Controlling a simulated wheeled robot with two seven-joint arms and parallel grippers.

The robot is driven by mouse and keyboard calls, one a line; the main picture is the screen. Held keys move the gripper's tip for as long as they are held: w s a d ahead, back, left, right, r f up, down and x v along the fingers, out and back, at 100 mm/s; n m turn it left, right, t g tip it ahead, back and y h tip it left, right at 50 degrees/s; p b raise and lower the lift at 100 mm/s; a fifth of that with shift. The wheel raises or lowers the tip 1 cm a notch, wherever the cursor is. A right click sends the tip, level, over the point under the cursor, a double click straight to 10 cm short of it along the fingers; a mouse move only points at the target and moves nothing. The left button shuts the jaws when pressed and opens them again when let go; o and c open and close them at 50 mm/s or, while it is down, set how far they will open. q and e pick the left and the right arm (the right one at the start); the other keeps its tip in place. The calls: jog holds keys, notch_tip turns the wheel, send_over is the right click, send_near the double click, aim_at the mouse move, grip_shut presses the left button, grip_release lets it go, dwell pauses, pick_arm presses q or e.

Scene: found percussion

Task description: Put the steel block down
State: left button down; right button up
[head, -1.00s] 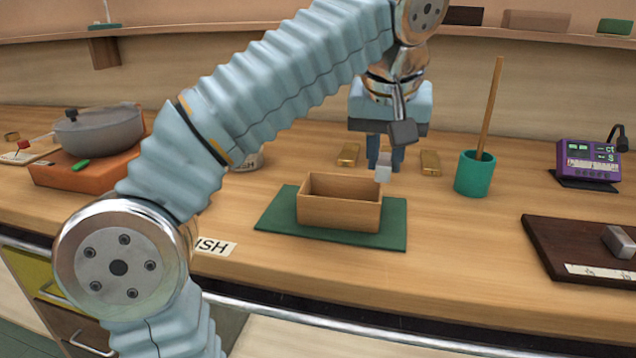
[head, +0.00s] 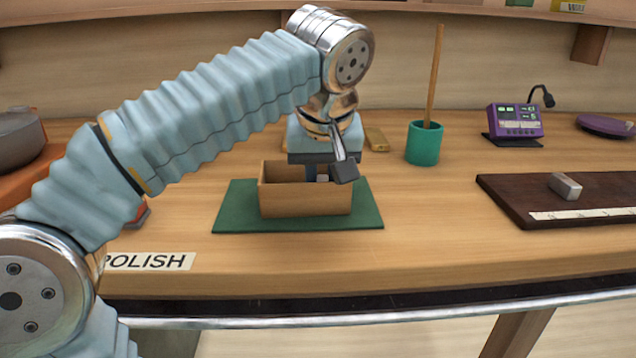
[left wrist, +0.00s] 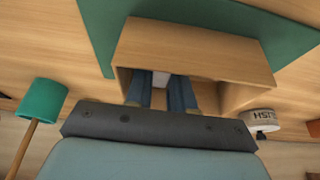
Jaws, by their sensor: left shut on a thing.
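My left gripper (head: 316,173) points down into the open wooden box (head: 305,201) in the head view. In the left wrist view the block (left wrist: 160,79) sits between the two blue fingers (left wrist: 160,92), inside the box's opening. I cannot tell whether it touches the box floor. The box stands on a green mat (head: 236,208). My right gripper is not in view.
A teal cup (head: 423,145) with a tall wooden stick stands behind right. A dark board (head: 520,200) with another grey metal block (head: 565,186) is at right. A purple device (head: 515,121) stands farther back.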

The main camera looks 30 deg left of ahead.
pick_arm(q)
jog(key=c, duration=1.4)
grip_release()
jog(key=shift+f, duration=0.1)
jog(key=shift+o, duration=0.7)
jog(key=shift+r, duration=0.35)
jog(key=p+v, duration=0.3)
jog(key=v, duration=0.8)
jog(key=shift+r, duration=0.35)
jog(key=shift+d, duration=0.15)
